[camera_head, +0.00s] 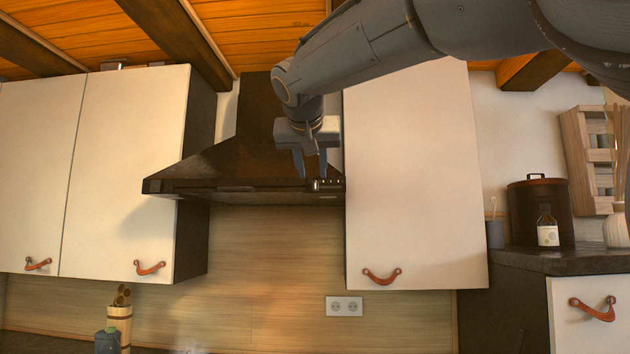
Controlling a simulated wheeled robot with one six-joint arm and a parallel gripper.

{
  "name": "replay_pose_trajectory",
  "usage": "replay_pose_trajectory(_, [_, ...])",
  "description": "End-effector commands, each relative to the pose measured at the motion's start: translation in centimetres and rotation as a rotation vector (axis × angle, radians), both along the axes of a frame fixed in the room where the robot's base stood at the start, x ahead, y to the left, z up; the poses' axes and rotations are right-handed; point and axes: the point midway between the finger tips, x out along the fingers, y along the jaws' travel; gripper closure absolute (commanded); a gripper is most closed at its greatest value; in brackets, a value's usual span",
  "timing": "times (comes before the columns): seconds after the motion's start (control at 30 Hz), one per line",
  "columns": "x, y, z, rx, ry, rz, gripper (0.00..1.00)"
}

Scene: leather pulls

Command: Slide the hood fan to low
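The dark range hood (225,165) hangs between two cream wall cabinets, its sloped canopy ending in a front lip. A small control strip with a slider and light marks (327,185) sits at the right end of that lip. My gripper (312,175) points down in front of the hood's right part, its two fingers apart with a gap between them. The fingertips are just left of and beside the controls. Whether they touch the slider cannot be told. The fingers partly cover the lip, and the slider's exact setting is too small to read.
Cream cabinets with leather pulls flank the hood; the right one (415,190) is close to my gripper, with my arm passing in front of its top. A wall socket (344,306) is below. A utensil holder (119,325) stands at lower left. The space under the hood is clear.

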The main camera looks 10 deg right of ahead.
Motion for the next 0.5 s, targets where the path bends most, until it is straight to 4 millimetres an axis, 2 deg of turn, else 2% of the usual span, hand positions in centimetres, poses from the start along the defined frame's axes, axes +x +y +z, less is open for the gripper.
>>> replay_pose_trajectory(0.03, [0.0,0.0,0.8,0.002,-0.012,-0.005,0.70])
replay_pose_trajectory(0.13, [0.5,-0.3,1.0,0.004,-0.020,-0.010,0.70])
replay_pose_trajectory(0.5, [5.2,-1.9,-1.0,0.004,-0.018,-0.009,0.70])
